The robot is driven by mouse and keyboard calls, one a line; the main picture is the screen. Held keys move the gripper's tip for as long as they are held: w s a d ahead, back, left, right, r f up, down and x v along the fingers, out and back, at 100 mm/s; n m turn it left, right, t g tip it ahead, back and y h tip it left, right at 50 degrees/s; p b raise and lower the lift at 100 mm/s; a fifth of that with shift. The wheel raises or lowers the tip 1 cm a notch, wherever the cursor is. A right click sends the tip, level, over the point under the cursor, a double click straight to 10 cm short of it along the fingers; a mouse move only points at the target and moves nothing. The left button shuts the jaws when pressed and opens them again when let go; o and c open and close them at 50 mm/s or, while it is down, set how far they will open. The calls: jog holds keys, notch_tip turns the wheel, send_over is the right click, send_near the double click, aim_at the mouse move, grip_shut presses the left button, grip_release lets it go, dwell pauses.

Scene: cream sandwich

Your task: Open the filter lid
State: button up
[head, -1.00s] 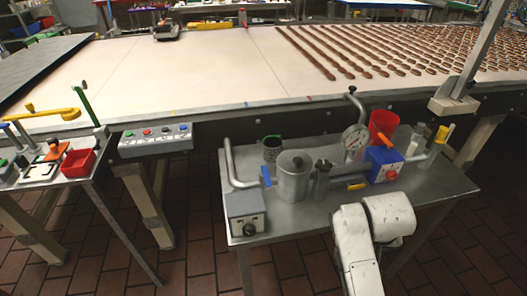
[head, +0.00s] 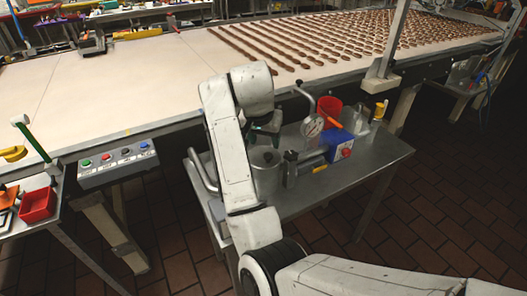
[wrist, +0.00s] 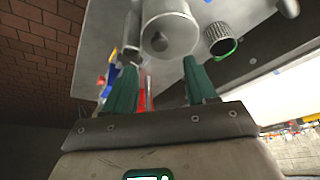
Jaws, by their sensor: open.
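The filter is a grey metal canister (head: 267,178) on the small steel table. Its round lid (head: 265,157) with a small knob sits on top and looks closed. In the wrist view the lid (wrist: 169,37) shows at the top centre, beyond my fingertips. My gripper (wrist: 160,75) has two green fingers spread apart with nothing held between them. In the head view my gripper (head: 264,128) is above and behind the canister, partly hidden by my own wrist. The fingers appear apart from the lid.
A mesh cup with a green rim (wrist: 221,40) stands near the canister. A pressure gauge (head: 312,126), red cup (head: 330,107) and blue box (head: 341,144) stand to the right. The conveyor (head: 130,85) runs behind. A button box (head: 118,163) is at the left.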

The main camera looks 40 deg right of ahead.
aim_at(268, 155)
jog(key=x, duration=0.8)
jog(key=shift+p, duration=0.35)
jog(key=shift+c, duration=0.4)
grip_shut()
